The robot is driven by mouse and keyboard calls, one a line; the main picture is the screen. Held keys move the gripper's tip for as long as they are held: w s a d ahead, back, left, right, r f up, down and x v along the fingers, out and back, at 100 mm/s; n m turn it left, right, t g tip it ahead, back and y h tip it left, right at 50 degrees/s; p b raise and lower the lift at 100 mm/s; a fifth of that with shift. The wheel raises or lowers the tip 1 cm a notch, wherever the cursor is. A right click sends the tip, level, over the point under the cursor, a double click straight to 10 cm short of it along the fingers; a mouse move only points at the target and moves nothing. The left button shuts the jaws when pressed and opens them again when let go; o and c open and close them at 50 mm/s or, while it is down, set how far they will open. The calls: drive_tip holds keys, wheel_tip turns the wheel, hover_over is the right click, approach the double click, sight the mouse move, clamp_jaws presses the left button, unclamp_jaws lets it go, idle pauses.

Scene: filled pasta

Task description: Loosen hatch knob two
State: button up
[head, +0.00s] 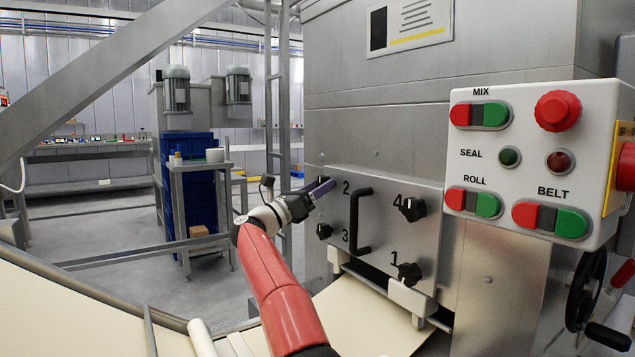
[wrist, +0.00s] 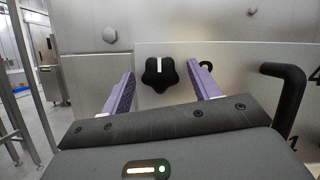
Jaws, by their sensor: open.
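Hatch knob two is the black lobed knob (wrist: 160,76) in the wrist view, with an upright white mark at its top. My gripper (wrist: 161,70) is open, with one purple finger on each side of this knob and visible gaps between. The knob sits between the fingertips or just beyond them; I cannot tell which. In the head view my gripper (head: 322,188) is at the upper left of the hatch panel (head: 383,238), beside the number 2, and hides knob two. The number in the wrist view is partly behind the right finger.
Knob three (head: 323,231) is below my gripper; knob four (head: 412,209) and knob one (head: 410,274) are on the right. A black bar handle (head: 355,222) stands out between them and also shows in the wrist view (wrist: 291,102). The control box (head: 536,165) juts out at right.

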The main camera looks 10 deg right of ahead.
drive_tip(key=shift+w+d+r, duration=0.1)
drive_tip(key=shift+d, duration=0.1)
drive_tip(key=shift+c, duration=0.4)
drive_tip(key=c, duration=0.9)
